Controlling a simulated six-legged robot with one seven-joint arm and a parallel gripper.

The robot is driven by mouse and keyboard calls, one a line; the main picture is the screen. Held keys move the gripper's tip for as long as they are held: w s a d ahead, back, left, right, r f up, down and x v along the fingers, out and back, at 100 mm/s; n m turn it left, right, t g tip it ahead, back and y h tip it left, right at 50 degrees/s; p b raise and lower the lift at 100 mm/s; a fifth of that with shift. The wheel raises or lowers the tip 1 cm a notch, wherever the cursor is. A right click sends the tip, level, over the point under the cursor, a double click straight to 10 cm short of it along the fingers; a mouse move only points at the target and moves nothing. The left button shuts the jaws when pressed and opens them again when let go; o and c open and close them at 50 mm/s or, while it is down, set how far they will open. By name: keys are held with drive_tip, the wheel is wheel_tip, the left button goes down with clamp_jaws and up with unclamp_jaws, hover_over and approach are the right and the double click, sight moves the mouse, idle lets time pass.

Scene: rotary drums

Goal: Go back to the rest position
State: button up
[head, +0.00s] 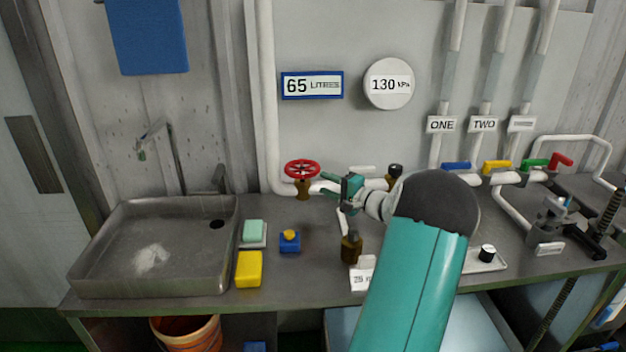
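My gripper (332,191) is at the end of my teal arm, near the middle of the head view. It is above the back part of the grey bench (322,235), just right of and slightly below the red valve wheel (302,168). Its teal fingers point left and appear spread, with nothing visible between them. I cannot tell whether a finger touches the white pipe behind it. My forearm hides part of the bench and whatever lies behind it.
A metal sink (150,245) is at left, beside a green soap block (253,230), yellow sponge (249,268) and blue button box (290,241). Coloured valve handles (497,166) and a clamp-like device (548,222) are at right.

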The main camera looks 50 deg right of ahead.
drive_tip(key=shift+s+a, duration=0.1)
drive_tip(key=shift+s, duration=1.15)
